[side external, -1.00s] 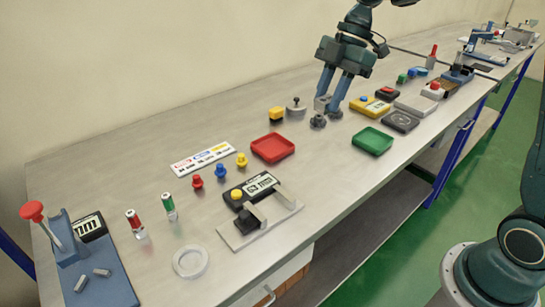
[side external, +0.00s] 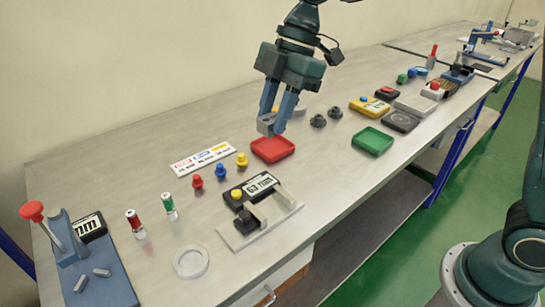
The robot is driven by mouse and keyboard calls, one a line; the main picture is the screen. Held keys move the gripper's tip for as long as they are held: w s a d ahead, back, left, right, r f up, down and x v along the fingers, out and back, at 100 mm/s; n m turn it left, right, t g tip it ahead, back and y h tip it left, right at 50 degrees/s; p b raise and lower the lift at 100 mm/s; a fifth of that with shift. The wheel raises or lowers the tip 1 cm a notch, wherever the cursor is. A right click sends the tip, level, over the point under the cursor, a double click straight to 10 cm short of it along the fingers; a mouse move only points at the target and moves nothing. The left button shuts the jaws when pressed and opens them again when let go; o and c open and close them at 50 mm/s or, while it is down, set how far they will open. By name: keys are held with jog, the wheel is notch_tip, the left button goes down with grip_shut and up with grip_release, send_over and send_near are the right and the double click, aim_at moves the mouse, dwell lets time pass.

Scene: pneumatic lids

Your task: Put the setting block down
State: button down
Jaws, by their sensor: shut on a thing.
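The setting block (side external: 266,125) is a small grey metal block held between my gripper's fingertips. My gripper (side external: 273,124) is shut on it and points down, in the middle of the side external view. The block appears just above and behind the left back corner of the red tray (side external: 281,153). I cannot tell its exact height above the bench.
Red, blue and yellow pegs (side external: 221,171) and a label strip (side external: 203,157) lie left of the tray. Two dark knobs (side external: 318,121) and a green tray (side external: 372,141) are to the right. A clear ring (side external: 190,262) lies front left. Bare bench lies between the two trays.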

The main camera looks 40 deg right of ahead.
aim_at(268, 211)
jog(key=shift+a, duration=0.2)
jog(key=shift+f, duration=0.3)
notch_tip(268, 211, down, 19)
jog(key=shift+f, duration=0.15)
dwell(0.7)
jog(key=shift+f, duration=0.15)
jog(key=c, duration=1.1)
grip_release()
jog(key=v, duration=1.2)
